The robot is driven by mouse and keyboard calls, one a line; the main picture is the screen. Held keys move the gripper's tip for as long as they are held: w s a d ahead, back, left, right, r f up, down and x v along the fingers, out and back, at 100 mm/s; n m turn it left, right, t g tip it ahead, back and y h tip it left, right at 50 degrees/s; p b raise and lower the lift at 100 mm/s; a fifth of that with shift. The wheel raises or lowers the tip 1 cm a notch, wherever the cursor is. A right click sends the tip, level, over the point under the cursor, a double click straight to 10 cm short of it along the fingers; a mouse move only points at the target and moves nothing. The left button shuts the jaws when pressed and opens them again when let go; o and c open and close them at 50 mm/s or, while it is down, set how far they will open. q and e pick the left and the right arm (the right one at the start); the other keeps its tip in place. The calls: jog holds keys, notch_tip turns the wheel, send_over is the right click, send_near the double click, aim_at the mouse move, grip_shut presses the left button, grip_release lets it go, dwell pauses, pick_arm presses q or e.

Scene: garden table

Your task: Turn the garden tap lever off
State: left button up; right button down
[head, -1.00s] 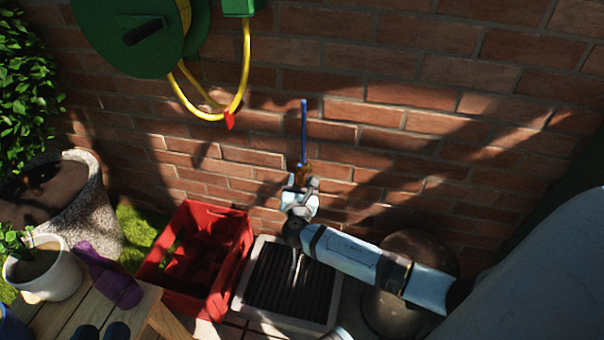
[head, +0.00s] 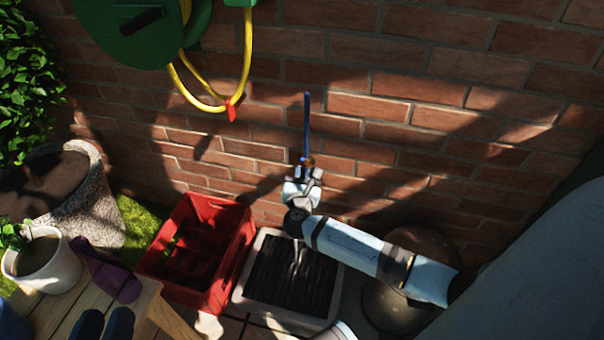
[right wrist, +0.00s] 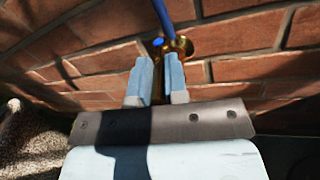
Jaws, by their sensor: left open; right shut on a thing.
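The brass garden tap (head: 308,160) is on the brick wall, mostly hidden by my right gripper in the head view. A thin upright blue bar (head: 307,122) rises above it. In the right wrist view the brass tap (right wrist: 180,46) shows just ahead of the fingers, with the blue bar above. My right gripper (head: 304,172) is at the tap. Its pale blue fingers (right wrist: 157,75) are shut on a brass-coloured part that looks like the lever. A pale water stream (head: 296,258) seems to fall below it.
A drain grate (head: 248,290) lies below the tap, with a red crate (head: 243,243) on its left. A yellow hose (head: 247,60) hangs from a green reel (head: 130,40). A wooden bench (head: 57,318) with a white pot (head: 62,268) stands at lower left.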

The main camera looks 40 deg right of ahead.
jog(key=shift+w+a+r+m+g+h+p, duration=0.1)
jog(key=shift+w+a+m+g+h+p, duration=0.1)
jog(key=shift+m+g+h+p, duration=0.3)
jog(key=shift+w+a+r+m+g+h+p, duration=0.15)
jog(key=shift+m+g+h+p, duration=0.2)
jog(key=shift+h, duration=0.25)
jog(key=shift+w+a+f+m+g+h, duration=0.1)
jog(key=shift+w+f+m+g+h, duration=0.1)
jog(key=shift+m+g+h, duration=0.55)
pick_arm(q)
notch_tip(320, 180, up, 3)
jog(key=shift+a+t, duration=0.1)
jog(key=shift+t, duration=0.6)
pick_arm(e)
jog(key=c, duration=1.1)
grip_release()
jog(key=shift+c, duration=0.2)
